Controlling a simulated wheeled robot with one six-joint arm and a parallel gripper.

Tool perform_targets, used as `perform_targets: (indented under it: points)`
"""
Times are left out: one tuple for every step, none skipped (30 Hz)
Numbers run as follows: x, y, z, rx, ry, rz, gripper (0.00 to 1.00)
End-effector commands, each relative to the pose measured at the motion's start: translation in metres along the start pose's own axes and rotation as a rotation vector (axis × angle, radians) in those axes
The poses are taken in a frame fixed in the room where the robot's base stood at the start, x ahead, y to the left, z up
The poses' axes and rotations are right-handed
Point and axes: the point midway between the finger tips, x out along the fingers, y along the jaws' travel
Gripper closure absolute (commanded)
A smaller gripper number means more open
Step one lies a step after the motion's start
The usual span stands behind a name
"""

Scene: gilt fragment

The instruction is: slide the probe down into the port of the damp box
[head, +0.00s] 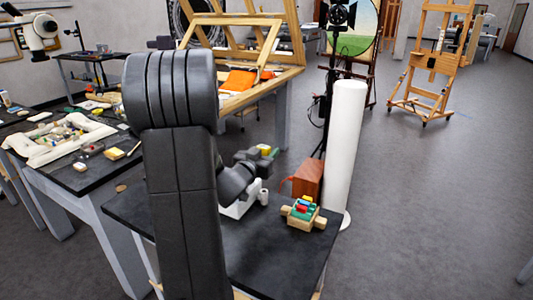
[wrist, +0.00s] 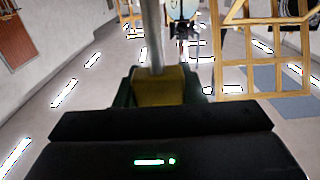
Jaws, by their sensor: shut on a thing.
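My gripper (wrist: 158,88) is shut on the yellow body of the probe (wrist: 160,90). A grey rod (wrist: 154,35) extends from that body, away from the wrist, in the wrist view. In the head view my gripper (head: 263,155) is dark and small behind my arm, above the far part of the black table, with a bit of yellow (head: 265,149) at it. A white box-like piece (head: 240,207) is partly hidden by my arm. An orange-brown box (head: 307,179) stands to the right of my gripper. I cannot tell which is the damp box, and no port shows.
A small white cylinder (head: 263,197) stands by the white piece. A tall white roll (head: 344,150) rises beyond the table's right edge. A cluttered table (head: 75,178) is at left. The right floor is open.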

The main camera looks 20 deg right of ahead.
Motion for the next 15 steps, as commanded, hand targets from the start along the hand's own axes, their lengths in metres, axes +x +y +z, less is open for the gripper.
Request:
perform_targets:
  points:
    - [0.0, 0.0, 0.001, 0.0, 0.0, 0.0, 0.86]
    - [0.0, 0.0, 0.001, 0.0, 0.0, 0.0, 0.86]
    - [0.0, 0.0, 0.002, 0.0, 0.0, 0.0, 0.86]
    - [0.0, 0.0, 0.002, 0.0, 0.0, 0.0, 0.86]
    - [0.0, 0.0, 0.003, 0.0, 0.0, 0.0, 0.86]
    - [0.0, 0.0, 0.004, 0.0, 0.0, 0.0, 0.86]
    - [0.0, 0.0, 0.005, 0.0, 0.0, 0.0, 0.86]
    - [0.0, 0.0, 0.006, 0.0, 0.0, 0.0, 0.86]
    - [0.0, 0.0, 0.007, 0.0, 0.0, 0.0, 0.86]
    - [0.0, 0.0, 0.008, 0.0, 0.0, 0.0, 0.86]
    - [0.0, 0.0, 0.009, 0.0, 0.0, 0.0, 0.86]
    - [0.0, 0.0, 0.009, 0.0, 0.0, 0.0, 0.86]
    - [0.0, 0.0, 0.01, 0.0, 0.0, 0.0, 0.86]
    - [0.0, 0.0, 0.011, 0.0, 0.0, 0.0, 0.86]
    - [0.0, 0.0, 0.012, 0.0, 0.0, 0.0, 0.86]
